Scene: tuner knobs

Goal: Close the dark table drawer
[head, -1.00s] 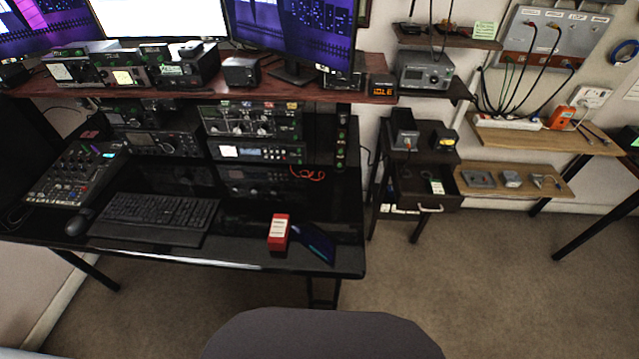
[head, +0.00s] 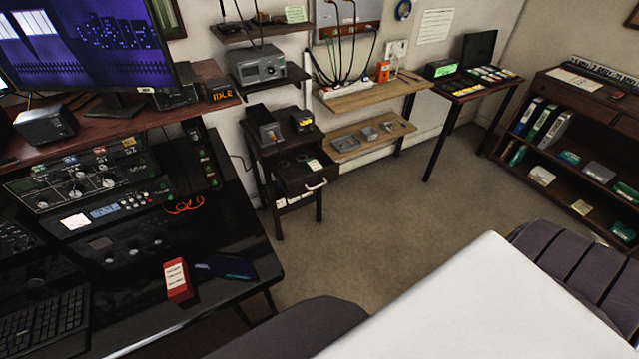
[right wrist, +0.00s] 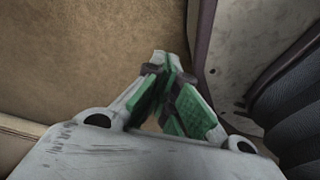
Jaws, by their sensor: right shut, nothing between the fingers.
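The dark table (head: 262,145) stands against the wall right of the black desk in the head view. Its drawer (head: 293,187) is pulled open, with a pale curved handle (head: 317,184) on its front and small items inside. My right gripper (right wrist: 172,72) shows in the right wrist view with its green-padded fingers shut and empty, above the carpet and apart from the drawer. Neither gripper shows in the head view.
The black desk (head: 230,205) holds a red box (head: 177,280). A wooden shelf (head: 350,143) is right of the dark table, with a side table (head: 478,90) and bookcase (head: 560,110) beyond. A dark chair (head: 290,330) is in front. Carpet before the drawer is clear.

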